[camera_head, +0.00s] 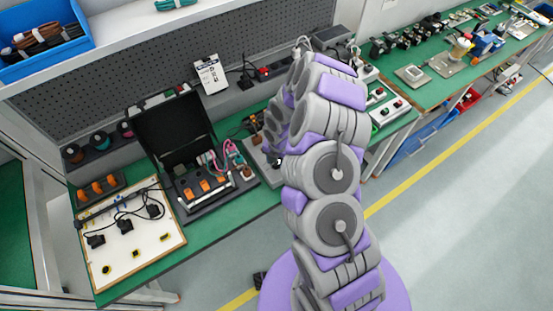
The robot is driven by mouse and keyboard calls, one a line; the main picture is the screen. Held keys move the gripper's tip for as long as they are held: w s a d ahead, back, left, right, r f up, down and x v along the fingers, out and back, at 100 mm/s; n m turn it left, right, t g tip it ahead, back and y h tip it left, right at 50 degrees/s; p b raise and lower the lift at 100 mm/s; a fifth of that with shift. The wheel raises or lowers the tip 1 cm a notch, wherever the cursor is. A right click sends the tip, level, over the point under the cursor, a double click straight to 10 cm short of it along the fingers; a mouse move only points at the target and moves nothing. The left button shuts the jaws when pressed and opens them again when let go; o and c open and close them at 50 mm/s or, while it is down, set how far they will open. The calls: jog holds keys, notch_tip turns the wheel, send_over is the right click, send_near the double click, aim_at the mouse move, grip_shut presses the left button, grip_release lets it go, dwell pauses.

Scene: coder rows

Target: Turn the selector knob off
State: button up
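My arm rises through the middle of the view and bends down on its far left side toward the green workbench (245,208). My gripper (277,158) seems to be at the low end of that bend, just above a grey box (262,166) on the bench. It is small, dark and partly behind my arm, so its fingers cannot be made out. I cannot pick out the selector knob for certain. Grey control boxes with coloured buttons (386,110) stand right of my arm, and part of that area is hidden by the arm.
An open black case (172,130) with orange parts stands left of my arm. A white board (127,238) with black plugs lies further left. A grey pegboard (150,62) backs the bench. Another green bench (430,92) holds several devices at upper right. The floor at lower right is clear.

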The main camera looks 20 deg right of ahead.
jog(key=o, duration=0.3)
notch_tip(320, 180, up, 17)
jog(key=p, duration=0.1)
jog(key=shift+s+d+r, duration=0.15)
jog(key=shift+d, duration=0.15)
dwell(0.4)
dwell(0.4)
